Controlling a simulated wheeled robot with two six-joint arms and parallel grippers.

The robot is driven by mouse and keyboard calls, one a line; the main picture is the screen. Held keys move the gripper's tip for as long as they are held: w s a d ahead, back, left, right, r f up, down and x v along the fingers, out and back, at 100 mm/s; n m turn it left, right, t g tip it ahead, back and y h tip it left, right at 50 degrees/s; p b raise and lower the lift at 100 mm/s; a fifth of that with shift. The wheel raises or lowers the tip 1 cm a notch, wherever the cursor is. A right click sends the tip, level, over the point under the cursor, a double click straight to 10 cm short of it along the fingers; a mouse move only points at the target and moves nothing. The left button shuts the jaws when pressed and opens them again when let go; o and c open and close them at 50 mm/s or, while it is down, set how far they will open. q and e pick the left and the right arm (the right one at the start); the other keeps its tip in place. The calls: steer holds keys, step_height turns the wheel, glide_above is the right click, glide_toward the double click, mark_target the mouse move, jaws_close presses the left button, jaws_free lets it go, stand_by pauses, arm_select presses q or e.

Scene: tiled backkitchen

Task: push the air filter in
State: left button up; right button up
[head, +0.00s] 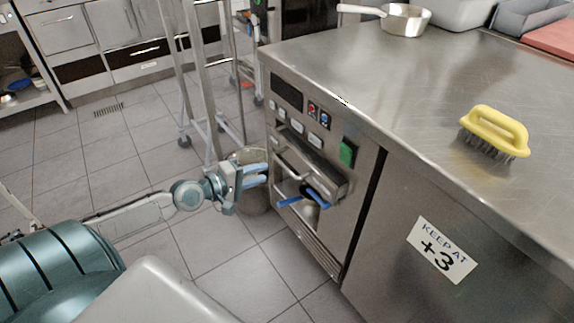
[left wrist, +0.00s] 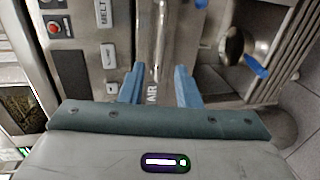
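The steel unit's front panel (head: 350,190) carries a protruding metal drawer-like part with a bar (head: 318,172), which I take to be the air filter. In the left wrist view the bar (left wrist: 158,38) runs between my finger lines, with the lettering "AIR" (left wrist: 152,93) close to it. My left gripper (head: 266,173) is in front of the panel's left side, at about the bar's height. In the left wrist view my left gripper (left wrist: 159,80) has its blue fingers apart with nothing clamped; contact cannot be told. My right gripper is not in view.
A tap with blue levers (head: 312,196) sits just below the bar; it also shows in the left wrist view (left wrist: 235,45). A green switch (head: 347,153) is to the right. A yellow brush (head: 495,130) lies on the worktop. A wheeled rack (head: 200,80) stands behind.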

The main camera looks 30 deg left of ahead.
mark_target(284, 164)
arm_select(q)
steer(key=x, duration=0.9)
steer(key=shift+c, duration=0.4)
jaws_close()
